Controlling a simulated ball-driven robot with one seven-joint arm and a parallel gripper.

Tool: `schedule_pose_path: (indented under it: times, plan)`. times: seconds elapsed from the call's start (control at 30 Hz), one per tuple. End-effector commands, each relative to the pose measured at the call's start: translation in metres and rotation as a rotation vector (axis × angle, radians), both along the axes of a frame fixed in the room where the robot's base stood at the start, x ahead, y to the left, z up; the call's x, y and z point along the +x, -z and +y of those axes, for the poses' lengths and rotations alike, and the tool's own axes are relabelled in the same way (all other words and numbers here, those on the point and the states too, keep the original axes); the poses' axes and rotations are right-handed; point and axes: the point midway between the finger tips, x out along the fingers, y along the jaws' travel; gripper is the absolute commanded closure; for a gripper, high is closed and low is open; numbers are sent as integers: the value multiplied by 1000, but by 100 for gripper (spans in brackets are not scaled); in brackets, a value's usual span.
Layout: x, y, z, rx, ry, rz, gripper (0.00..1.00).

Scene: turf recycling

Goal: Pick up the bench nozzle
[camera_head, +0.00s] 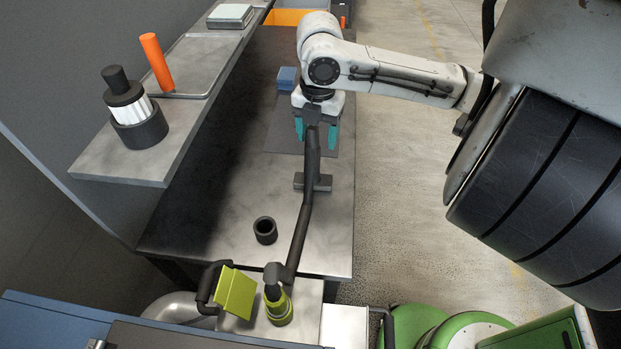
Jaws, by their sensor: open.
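A long dark bent tube (303,215), which I take to be the bench nozzle, runs along the right part of the bench from near my gripper towards the front edge. A small dark block (325,182) lies at its middle. My gripper (316,142) points down at the tube's far end. Its two teal fingers are apart, one on each side of that end. I cannot tell whether either finger touches the tube. At the near end, the tube meets or overlaps a yellow-green cylinder (279,312) with a dark top; I cannot tell if they are joined.
A dark open cup (265,230) stands left of the tube. A blue block (287,78) is behind my gripper. The raised shelf (105,163) on the left holds an orange cylinder (157,62), a tray (213,52) and a dark-and-white stacked part (128,100). Open floor (400,200) lies right.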

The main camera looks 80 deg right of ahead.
Motion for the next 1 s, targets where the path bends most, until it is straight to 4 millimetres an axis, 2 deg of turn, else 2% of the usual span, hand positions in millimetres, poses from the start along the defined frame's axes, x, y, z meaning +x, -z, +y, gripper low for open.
schedule_pose_path:
  times: [0.23, 0.53, 0.87, 1.0]
  plan:
    - [2, 18, 1, 1, 0, 1, 36]
    - [8, 57, 2, 0, 3, 0, 36]
    - [8, 62, 2, -1, 1, -1, 37]
    - [8, 62, 2, -1, 1, -1, 51]
